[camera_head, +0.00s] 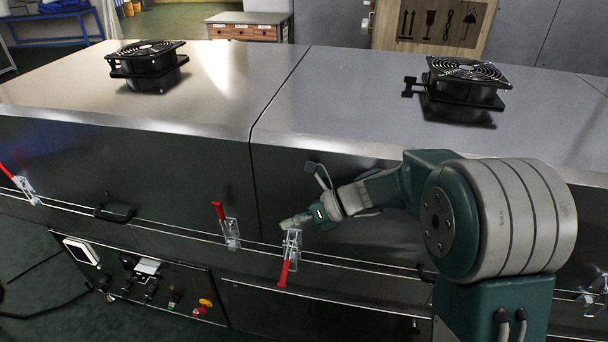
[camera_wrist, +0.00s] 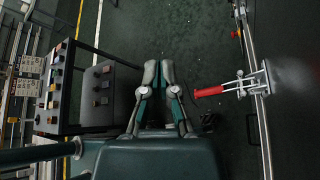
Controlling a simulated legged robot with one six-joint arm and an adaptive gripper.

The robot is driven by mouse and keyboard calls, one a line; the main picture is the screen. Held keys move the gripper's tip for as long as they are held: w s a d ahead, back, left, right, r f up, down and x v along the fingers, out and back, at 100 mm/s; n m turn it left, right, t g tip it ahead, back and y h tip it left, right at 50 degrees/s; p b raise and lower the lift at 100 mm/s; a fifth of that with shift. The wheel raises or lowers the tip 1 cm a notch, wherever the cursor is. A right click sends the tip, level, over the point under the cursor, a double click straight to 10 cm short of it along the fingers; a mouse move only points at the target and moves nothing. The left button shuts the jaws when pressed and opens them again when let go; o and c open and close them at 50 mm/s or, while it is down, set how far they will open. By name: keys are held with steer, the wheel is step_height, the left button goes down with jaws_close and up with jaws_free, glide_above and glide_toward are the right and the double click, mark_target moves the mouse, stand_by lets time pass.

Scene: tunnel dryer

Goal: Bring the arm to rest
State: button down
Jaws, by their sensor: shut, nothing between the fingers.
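My gripper (camera_head: 297,220) is at the front of the steel dryer, at the end of my green and grey arm. In the wrist view my gripper (camera_wrist: 158,74) has its fingertips together with nothing between them. In the head view its tip overlaps the top of a toggle clamp with a red handle (camera_head: 285,272) that points down. In the wrist view a red clamp handle (camera_wrist: 210,91) lies right of the fingers, with a gap between. A second clamp with a red handle (camera_head: 219,211) pointing up is just left of my gripper.
Two black fans stand on the dryer top, one left (camera_head: 147,64) and one right (camera_head: 467,84). Another red-handled clamp (camera_head: 22,184) is at far left. A black handle (camera_head: 115,213) protrudes from the front. A dark button box (camera_wrist: 97,88) stands left of my fingers in the wrist view.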

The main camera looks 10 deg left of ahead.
steer(key=s+d+r+n+t+h, duration=0.4)
steer(key=s+d+n+h, duration=0.2)
steer(key=s+d+n, duration=0.4)
steer(key=s+d+r+n+t+h, duration=0.4)
steer(key=s+d+n, duration=0.6)
steer(key=d, duration=0.5)
steer(key=r+n+h, duration=0.1)
steer(key=n+h, duration=0.1)
steer(key=shift+s+d+h, duration=0.15)
steer(key=shift+d+h, duration=0.15)
steer(key=shift+a+f, duration=0.1)
